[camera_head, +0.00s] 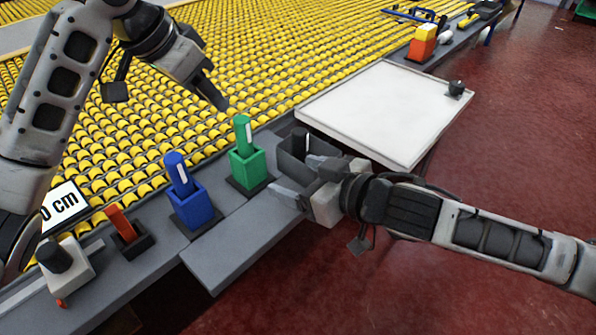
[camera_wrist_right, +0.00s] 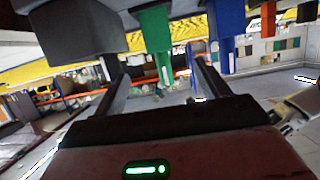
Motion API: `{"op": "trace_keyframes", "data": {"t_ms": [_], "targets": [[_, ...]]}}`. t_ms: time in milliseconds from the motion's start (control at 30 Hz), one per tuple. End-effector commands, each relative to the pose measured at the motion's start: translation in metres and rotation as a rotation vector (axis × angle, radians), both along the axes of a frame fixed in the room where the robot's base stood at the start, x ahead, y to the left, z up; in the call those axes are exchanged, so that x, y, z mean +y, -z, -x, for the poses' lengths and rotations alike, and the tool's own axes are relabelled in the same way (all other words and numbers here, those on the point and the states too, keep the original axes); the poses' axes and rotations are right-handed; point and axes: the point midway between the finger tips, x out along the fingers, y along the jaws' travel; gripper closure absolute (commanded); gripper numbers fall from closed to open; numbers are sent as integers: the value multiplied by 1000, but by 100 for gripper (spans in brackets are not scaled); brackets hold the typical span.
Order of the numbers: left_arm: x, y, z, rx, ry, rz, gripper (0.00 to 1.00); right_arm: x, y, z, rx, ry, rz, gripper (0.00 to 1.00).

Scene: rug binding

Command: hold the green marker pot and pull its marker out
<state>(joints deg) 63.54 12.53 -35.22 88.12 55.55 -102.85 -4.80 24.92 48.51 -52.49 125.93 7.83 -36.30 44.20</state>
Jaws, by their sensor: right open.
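The green marker pot (camera_head: 250,170) stands on a dark base on the grey ledge. Its green marker (camera_head: 242,132) stands up out of it, with a pale strip on its side. My right gripper (camera_head: 290,176) is open and empty, just right of the green pot and apart from it. In the right wrist view, which looks upside down, the green pot (camera_wrist_right: 154,28) and its marker (camera_wrist_right: 164,66) show beyond and between the open fingers (camera_wrist_right: 160,85). My left gripper (camera_head: 217,97) hangs above and left of the green marker, apart from it; its finger gap is unclear.
A blue pot (camera_head: 195,210) with a blue marker (camera_head: 178,174) stands left of the green pot. A dark grey bin (camera_head: 293,157) stands close behind my right gripper. A white board (camera_head: 385,110) lies further right. A red item in a black holder (camera_head: 131,243) is further left.

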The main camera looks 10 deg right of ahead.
Motion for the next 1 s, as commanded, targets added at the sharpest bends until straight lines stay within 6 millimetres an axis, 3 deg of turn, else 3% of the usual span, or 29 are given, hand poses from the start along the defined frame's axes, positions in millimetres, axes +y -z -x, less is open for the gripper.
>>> {"op": "trace_keyframes", "data": {"t_ms": [167,700,1000], "targets": [[0,0,0,0,0,0,64,4,2,-11,-1,3,2,25],[0,0,0,0,0,0,64,62,37,-89,-2,3,3,25],[0,0,0,0,0,0,64,83,50,-118,-3,2,4,25]]}}
